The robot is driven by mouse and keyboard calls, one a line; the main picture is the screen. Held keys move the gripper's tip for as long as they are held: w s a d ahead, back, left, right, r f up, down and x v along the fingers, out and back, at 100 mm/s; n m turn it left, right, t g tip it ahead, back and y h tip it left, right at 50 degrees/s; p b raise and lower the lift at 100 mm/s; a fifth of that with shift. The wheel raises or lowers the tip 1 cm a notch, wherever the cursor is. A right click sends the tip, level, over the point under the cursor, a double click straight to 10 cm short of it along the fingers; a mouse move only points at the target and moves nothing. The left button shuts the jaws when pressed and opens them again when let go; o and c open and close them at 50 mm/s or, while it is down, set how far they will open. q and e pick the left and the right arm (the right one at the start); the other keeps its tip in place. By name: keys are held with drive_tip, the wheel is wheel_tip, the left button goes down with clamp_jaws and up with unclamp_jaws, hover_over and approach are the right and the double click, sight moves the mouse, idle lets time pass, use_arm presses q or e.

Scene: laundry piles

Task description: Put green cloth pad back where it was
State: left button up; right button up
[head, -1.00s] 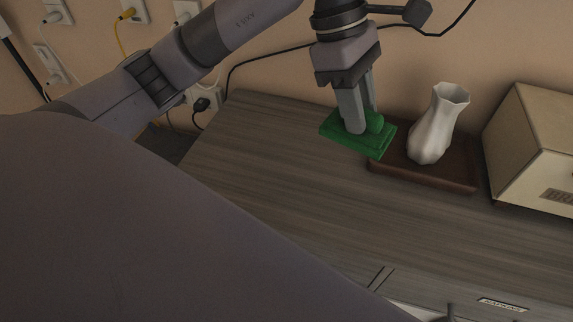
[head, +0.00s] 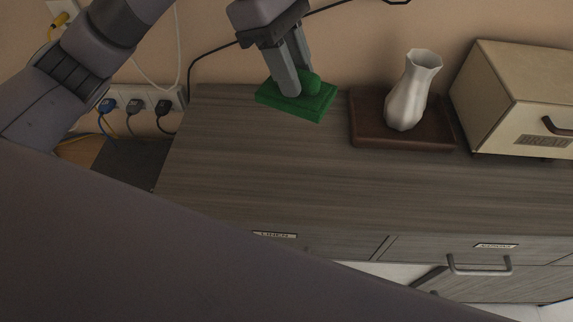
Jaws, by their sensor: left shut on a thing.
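The green cloth pad (head: 313,104) is a flat green block with a rounded knob on top. It is at the back of the wooden cabinet top, left of the dark tray. My left gripper (head: 300,86) reaches down from above and is shut on the pad's knob. I cannot tell whether the pad's underside touches the cabinet top. My right gripper is not in view.
A white vase (head: 411,92) stands on a dark brown tray (head: 365,138) right of the pad. A cream bread box (head: 497,105) is at the far right. The cabinet top (head: 240,165) is clear in front and to the left. Plugs and cables line the wall at left.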

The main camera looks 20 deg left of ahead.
use_arm(q)
wheel_tip(320, 180, down, 19)
drive_tip(key=shift+f, duration=0.2)
drive_tip(key=shift+f, duration=0.1)
drive_tip(key=shift+f, duration=0.15)
drive_tip(key=o, duration=1)
